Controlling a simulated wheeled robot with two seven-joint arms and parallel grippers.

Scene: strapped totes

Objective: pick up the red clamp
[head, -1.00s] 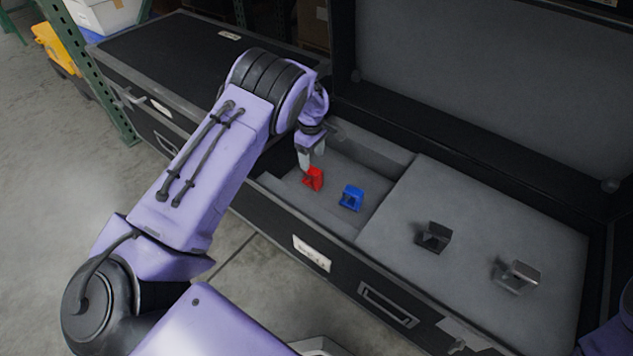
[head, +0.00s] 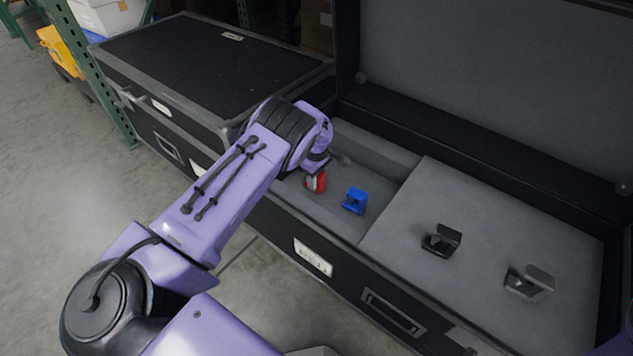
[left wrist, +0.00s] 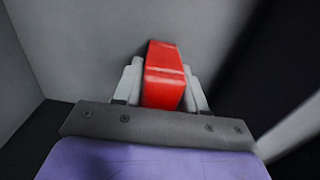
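The red clamp (head: 317,183) lies in the sunken grey compartment of the open case, partly hidden by my left gripper. In the left wrist view the red clamp (left wrist: 164,75) sits between the two pale fingers of my left gripper (left wrist: 165,85). One finger is close along each side of it. I cannot tell whether the fingers press on it or leave a thin gap. In the head view my left gripper (head: 316,180) is down at the clamp. My right gripper is not in view.
A blue clamp (head: 355,201) lies just right of the red one in the same compartment. A black clamp (head: 441,240) and a grey clamp (head: 529,281) are on the raised grey panel (head: 480,215). A closed black case (head: 200,60) stands at left. The compartment walls are close to my gripper.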

